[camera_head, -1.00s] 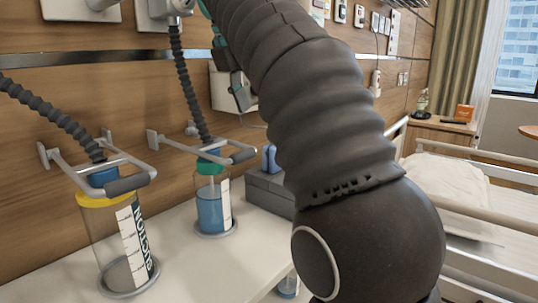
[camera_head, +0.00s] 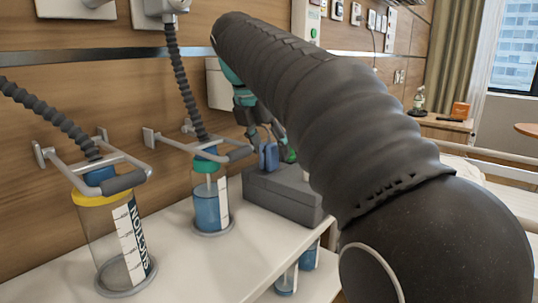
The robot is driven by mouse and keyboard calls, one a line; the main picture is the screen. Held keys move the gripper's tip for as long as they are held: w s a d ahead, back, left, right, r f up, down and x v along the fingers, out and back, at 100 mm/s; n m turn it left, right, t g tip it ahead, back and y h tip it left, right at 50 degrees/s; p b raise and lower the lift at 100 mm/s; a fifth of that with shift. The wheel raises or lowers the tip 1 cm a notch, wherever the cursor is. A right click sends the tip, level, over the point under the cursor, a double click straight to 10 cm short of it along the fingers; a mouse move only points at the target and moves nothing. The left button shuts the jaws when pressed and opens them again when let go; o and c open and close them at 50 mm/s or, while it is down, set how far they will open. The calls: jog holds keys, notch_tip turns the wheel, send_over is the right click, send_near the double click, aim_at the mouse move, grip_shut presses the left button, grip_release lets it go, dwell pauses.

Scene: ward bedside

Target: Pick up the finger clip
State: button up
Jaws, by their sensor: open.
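A small blue piece (camera_head: 268,157), which looks like the finger clip, stands on top of the grey box (camera_head: 283,194) in the middle of the view. My gripper (camera_head: 269,140), dark with teal parts, is just above and around the blue piece, partly behind my own arm. Its jaws are open, with dark fingers showing on either side of the blue piece. I cannot tell whether they touch it.
A yellow-lidded suction jar (camera_head: 102,240) and a green-lidded jar with blue liquid (camera_head: 207,207) hang on the left, with hoses. The white shelf top (camera_head: 190,262) is bare in front. Clear containers (camera_head: 286,281) stand below. The bed (camera_head: 490,160) is at right.

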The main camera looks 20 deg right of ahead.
jog(key=shift+x, duration=1.1)
grip_shut()
jog(key=shift+r, duration=0.15)
